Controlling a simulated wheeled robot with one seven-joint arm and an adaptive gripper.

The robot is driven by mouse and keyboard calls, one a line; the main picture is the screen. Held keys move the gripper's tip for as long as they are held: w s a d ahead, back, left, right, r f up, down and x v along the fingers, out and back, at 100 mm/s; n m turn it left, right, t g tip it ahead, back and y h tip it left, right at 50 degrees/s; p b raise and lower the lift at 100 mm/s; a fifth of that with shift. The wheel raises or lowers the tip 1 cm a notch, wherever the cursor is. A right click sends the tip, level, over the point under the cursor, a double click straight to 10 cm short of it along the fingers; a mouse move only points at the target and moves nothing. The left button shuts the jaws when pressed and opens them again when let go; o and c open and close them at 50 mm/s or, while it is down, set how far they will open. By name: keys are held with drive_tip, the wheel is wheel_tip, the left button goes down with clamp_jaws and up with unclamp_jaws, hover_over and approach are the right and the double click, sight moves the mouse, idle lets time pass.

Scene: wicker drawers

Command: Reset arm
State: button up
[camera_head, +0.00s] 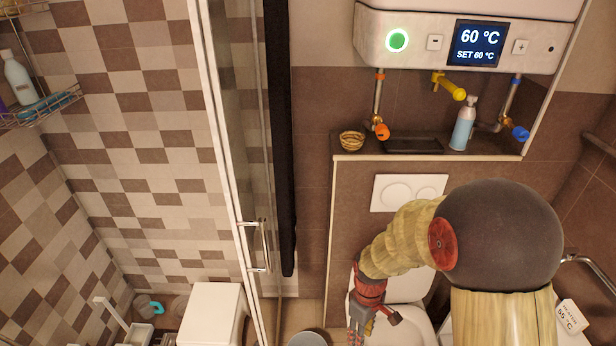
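My arm reaches down and to the left from a dark round joint at the right of the head view. It bends at a red joint and hangs in front of the toilet (416,322). My gripper (360,335) points down at the bottom edge of the picture, just left of the toilet bowl. Its fingertips are small and partly cut off, so I cannot tell whether it is open or shut. No held object shows.
A ledge (345,143) above the flush plate (408,192) holds a wicker bowl (351,141) and a blue bottle (463,124). A water heater (460,38) hangs above. A glass shower door (236,120) stands left of my arm. A bin (309,338) stands low beside my gripper.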

drive_tip(key=s+d+r+m+t, duration=0.1)
drive_tip(key=s+r+m+t, duration=0.1)
drive_tip(key=r, duration=0.8)
drive_tip(key=s+d+r+m+t, duration=0.1)
drive_tip(key=s+r+m+t, duration=0.1)
drive_tip(key=s+r+m, duration=0.2)
drive_tip(key=s+d+r+m+t, duration=0.2)
drive_tip(key=s+r, duration=0.5)
drive_tip(key=r, duration=1)
drive_tip(key=shift+s+r+m+t, duration=0.15)
drive_tip(key=shift+r+m+t, duration=0.05)
drive_tip(key=shift+m+t, duration=0.3)
